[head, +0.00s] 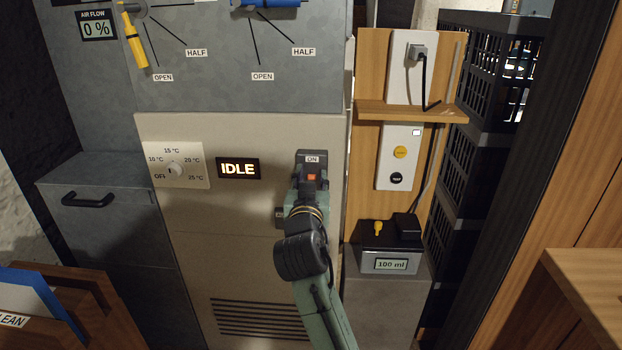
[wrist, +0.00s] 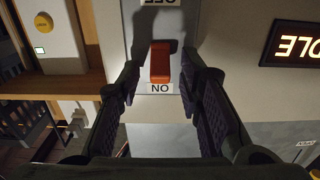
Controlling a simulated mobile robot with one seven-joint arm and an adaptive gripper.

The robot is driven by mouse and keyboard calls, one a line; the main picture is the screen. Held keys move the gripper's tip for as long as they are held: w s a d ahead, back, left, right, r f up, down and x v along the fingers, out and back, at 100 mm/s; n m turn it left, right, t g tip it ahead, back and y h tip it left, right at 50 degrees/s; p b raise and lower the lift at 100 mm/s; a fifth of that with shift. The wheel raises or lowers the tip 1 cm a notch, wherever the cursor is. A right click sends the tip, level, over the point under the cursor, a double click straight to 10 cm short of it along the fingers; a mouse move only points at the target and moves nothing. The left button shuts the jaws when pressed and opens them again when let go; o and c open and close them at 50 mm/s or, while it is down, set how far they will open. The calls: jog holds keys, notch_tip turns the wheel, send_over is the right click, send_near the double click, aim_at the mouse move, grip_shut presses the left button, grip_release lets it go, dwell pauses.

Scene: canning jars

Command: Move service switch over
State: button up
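The service switch has an orange-red lever (wrist: 160,62) on a grey plate (wrist: 147,22), seen upside down in the wrist view. The lever sits right beside the ON label (wrist: 160,88); a second label at the upper edge is cut off. In the head view, the ON label (head: 312,159) is at the top of the switch, with the lever (head: 312,177) just below it. My gripper (wrist: 159,84) is open, one finger on each side of the lever, with visible gaps on both sides. In the head view, my gripper (head: 310,187) and arm hide the lower part of the switch.
A lit IDLE display (head: 238,168) and a temperature dial (head: 175,169) are left of the switch. To the right are a wooden panel with a shelf (head: 410,111), a white strip with a yellow button (head: 400,152), and a 100 ml device (head: 390,263). Blue and yellow (head: 134,40) levers are above.

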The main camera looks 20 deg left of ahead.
grip_shut()
jog(key=shift+f+b, duration=0.15)
jog(key=shift+b, duration=0.15)
notch_tip(320, 180, down, 3)
jog(key=t+y+b, duration=0.1)
jog(key=t+b, duration=0.3)
jog(key=b, duration=0.8)
jog(key=t+y+b, duration=0.1)
jog(key=t+b, duration=0.3)
jog(key=b, duration=0.8)
jog(key=shift+s+f+b, duration=0.1)
jog(key=shift+s+b, duration=0.05)
jog(key=shift+b, duration=0.15)
jog(key=shift+r+t+b, duration=0.2)
jog(key=shift+t+b, duration=0.1)
jog(key=shift+b, duration=0.05)
jog(key=shift+o, duration=0.6)
grip_release()
